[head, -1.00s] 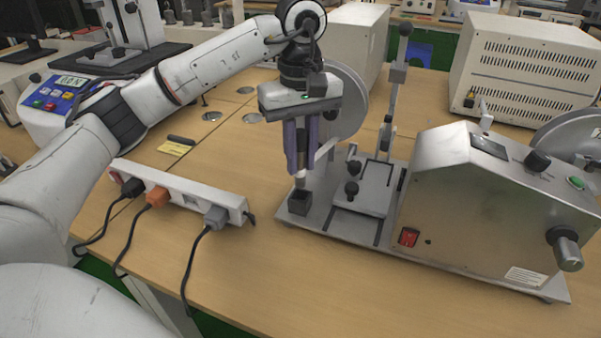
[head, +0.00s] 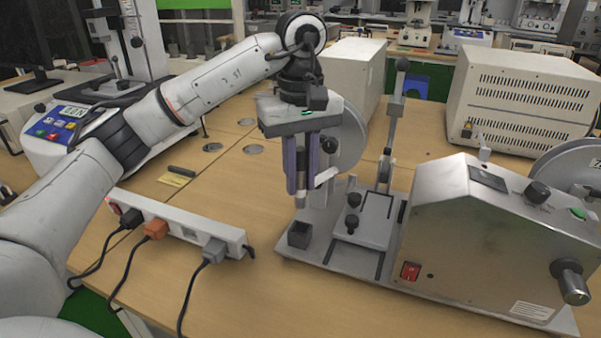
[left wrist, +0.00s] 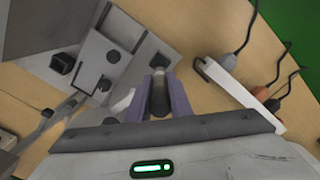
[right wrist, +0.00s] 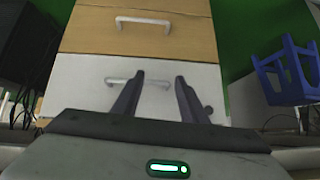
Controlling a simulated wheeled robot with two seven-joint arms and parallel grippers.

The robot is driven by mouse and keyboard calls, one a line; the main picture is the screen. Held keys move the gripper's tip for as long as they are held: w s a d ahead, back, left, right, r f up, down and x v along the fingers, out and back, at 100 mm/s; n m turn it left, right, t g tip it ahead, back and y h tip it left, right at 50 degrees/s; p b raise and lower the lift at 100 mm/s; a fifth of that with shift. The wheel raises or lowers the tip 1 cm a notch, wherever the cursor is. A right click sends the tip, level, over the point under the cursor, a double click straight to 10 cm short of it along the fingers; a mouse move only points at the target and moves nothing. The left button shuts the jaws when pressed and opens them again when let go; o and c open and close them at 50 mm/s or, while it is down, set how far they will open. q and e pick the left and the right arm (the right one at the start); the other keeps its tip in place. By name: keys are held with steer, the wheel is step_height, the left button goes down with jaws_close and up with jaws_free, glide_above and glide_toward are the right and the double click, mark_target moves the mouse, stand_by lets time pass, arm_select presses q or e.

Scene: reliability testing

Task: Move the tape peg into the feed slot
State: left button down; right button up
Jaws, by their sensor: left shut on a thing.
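My left gripper (head: 301,192) is shut on the tape peg, a dark cylinder with a pale lower end (head: 300,201). It holds the peg upright above a small dark square block (head: 299,235), apart from it. This open-topped block stands at the left end of the machine's base plate. In the left wrist view the peg (left wrist: 159,98) sits between the two purple-grey fingers. I cannot tell for sure which opening is the feed slot. My right gripper (right wrist: 157,88) shows only in the right wrist view, open and empty, facing drawers.
The machine (head: 490,235) with knobs and a red switch fills the right. Its black-knobbed clamp plate (head: 365,218) and upright lever (head: 393,120) stand right of the gripper. A power strip (head: 180,228) with cables lies left. Free table lies in front.

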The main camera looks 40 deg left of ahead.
mark_target(300, 207)
arm_select(q)
steer(key=shift+f+b, duration=1.1)
steer(key=shift+f, duration=1.05)
steer(key=shift+s, duration=0.1)
